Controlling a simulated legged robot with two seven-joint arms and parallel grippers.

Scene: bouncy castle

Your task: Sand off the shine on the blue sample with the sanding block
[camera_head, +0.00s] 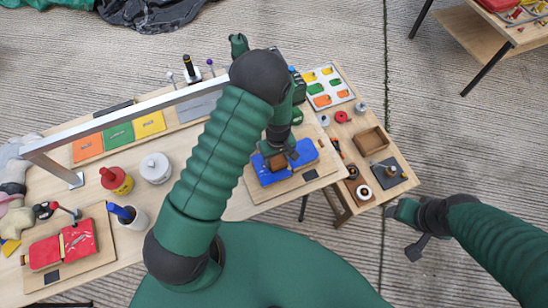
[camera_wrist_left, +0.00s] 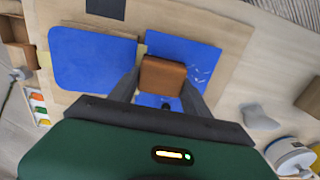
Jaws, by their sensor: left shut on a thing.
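The blue sample (camera_head: 268,176) lies on a wooden board (camera_head: 256,194) near the right end of the table. In the left wrist view it appears as two blue pieces side by side (camera_wrist_left: 90,62), with pale marks on the right piece (camera_wrist_left: 203,62). My left gripper (camera_head: 277,158) is over the sample, its fingers either side of the brown sanding block (camera_wrist_left: 161,79) and shut on it. The block is at the right piece's left edge; I cannot tell whether it touches the surface. My right gripper (camera_head: 414,238) hangs off the table, apart from the sample; its jaw state is unclear.
A side table at right holds a wooden tray (camera_head: 371,142), a dark plate (camera_head: 388,173) and small items. A red sample (camera_head: 62,246) lies on a board at left.

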